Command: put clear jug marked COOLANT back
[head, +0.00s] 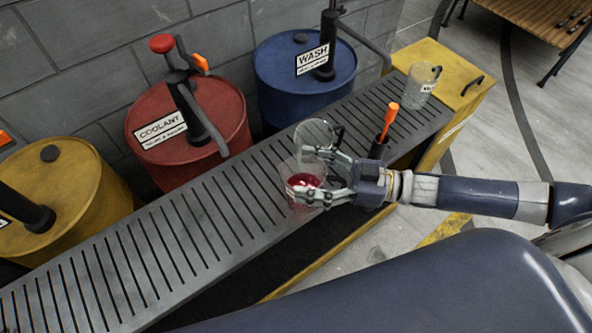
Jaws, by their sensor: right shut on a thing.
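My right gripper (325,178) comes in from the right and is shut on a clear jug (291,170) with red liquid in it. The jug is over the slatted grey rack, and I cannot tell whether its base touches the slats. No marking on it can be read; the fingers cover part of its side. Just behind it is another clear round rim or vessel (314,131), partly hidden by the gripper. The red drum marked COOLANT (214,112), with a hand pump on top, stands behind the rack. My left gripper is out of view.
The slatted rack (150,243) is bare toward the left. A clear jug with a small label (421,86) stands at its right end, by a yellow block (455,72). An orange-handled tool (388,121) stands upright near my gripper. Blue WASH (285,78) and yellow (80,200) drums flank the red one.

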